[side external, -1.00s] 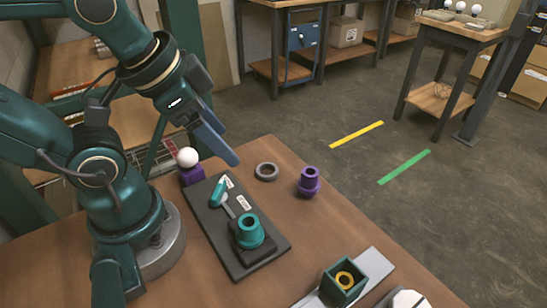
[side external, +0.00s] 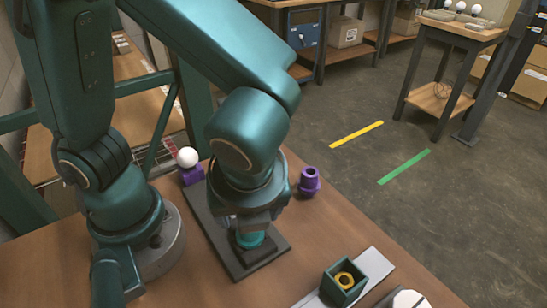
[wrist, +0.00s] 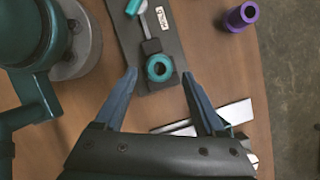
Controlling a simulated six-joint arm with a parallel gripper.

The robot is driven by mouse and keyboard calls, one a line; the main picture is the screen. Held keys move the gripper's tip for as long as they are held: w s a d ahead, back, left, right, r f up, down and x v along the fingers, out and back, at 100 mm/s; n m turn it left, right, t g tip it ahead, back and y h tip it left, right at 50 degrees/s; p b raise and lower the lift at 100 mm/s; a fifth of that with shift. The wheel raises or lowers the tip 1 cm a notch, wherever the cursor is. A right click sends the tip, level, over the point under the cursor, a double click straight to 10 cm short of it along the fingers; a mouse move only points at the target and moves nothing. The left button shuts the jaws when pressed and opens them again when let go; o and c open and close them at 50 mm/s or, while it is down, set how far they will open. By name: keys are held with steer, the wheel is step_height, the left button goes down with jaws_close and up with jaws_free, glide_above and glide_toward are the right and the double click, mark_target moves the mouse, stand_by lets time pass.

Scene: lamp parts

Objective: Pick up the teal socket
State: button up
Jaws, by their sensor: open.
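The teal socket (wrist: 159,68) sits upright on the dark grey board, seen from above in the wrist view, with its round opening facing up. In the side external view only its lower part (side external: 250,240) shows under my wrist. My gripper (wrist: 158,76) is open, with its two blue fingers spread to the left and right of the socket and nothing between them touching it that I can see. In the side external view my arm hides the fingers.
The dark grey board (side external: 215,232) carries a teal-handled clamp (wrist: 140,15). A purple socket (side external: 309,181) stands to the right. A white bulb on a purple holder (side external: 189,160) stands behind. A green box with a yellow ring (side external: 343,281) is at the front right.

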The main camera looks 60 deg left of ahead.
steer(key=shift+x, duration=2.2)
jaws_close()
